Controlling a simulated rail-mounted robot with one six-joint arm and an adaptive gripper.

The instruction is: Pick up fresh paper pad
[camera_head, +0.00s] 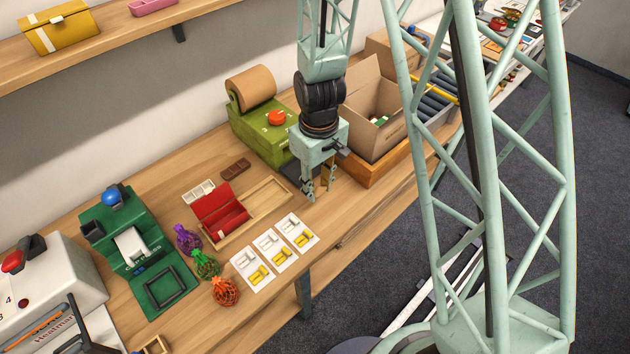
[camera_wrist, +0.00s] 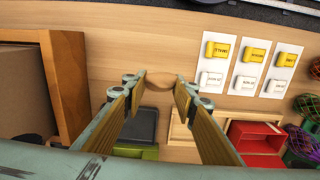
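No paper pad can be made out for certain. My gripper (camera_head: 319,191) points down over the table's front part, in front of the green machine (camera_head: 268,141). A brown paper roll (camera_head: 251,88) sits on the back of this machine, with a red button on top. In the wrist view my gripper (camera_wrist: 160,82) has its fingers apart. A small rounded brown patch (camera_wrist: 159,90) shows between the fingertips; I cannot tell whether it is paper or shadow. The machine's dark tray (camera_wrist: 140,124) lies below the fingertips in that view.
An open cardboard box (camera_head: 372,108) in a wooden frame stands right of the gripper. A wooden tray with a red box (camera_head: 221,213) lies to the left, with white cards (camera_head: 268,243) in front. Netted bags (camera_head: 225,291) and a green press (camera_head: 122,232) stand farther left.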

